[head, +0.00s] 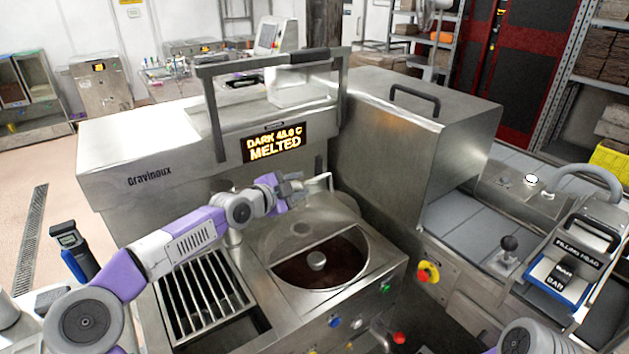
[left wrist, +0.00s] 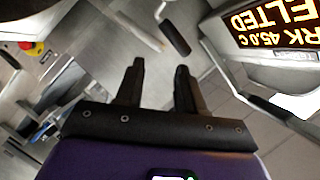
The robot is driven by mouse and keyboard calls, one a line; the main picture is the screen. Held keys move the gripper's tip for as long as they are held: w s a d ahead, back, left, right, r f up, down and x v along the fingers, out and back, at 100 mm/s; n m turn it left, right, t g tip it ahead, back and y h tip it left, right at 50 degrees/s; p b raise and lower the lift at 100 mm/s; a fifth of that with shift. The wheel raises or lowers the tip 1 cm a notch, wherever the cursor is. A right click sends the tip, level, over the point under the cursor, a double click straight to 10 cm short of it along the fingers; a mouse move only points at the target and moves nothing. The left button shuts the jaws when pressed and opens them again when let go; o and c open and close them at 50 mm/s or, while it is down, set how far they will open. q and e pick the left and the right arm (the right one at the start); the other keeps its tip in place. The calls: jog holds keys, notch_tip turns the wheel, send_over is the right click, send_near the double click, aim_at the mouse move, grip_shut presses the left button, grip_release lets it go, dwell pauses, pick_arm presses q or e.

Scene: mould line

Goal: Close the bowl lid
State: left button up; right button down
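The round bowl (head: 330,274) is set in the steel machine's top and holds dark brown chocolate around a central knob. A metal half-disc (head: 290,236) covers its back part; the front part is uncovered. A raised frame with a black grip (head: 316,56) stands upright behind the bowl; I cannot tell whether it or the half-disc is the lid. My left gripper (head: 292,183) is above the back of the bowl, in front of the display. In the left wrist view its two dark fingers (left wrist: 158,85) are apart with nothing between them. My right gripper is not in view.
The display (head: 274,143) reads "DARK 45.0 C MELTED". A steel hood (head: 415,120) with a black handle stands to the right. A slotted grate (head: 203,297) lies left of the bowl. A filling head (head: 580,245) and a lever (head: 509,244) are at the right.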

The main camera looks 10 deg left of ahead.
aim_at(313, 180)
pick_arm(q)
jog(key=shift+x, duration=3.55)
jog(key=shift+f, duration=0.15)
jog(key=shift+c, duration=0.3)
grip_shut()
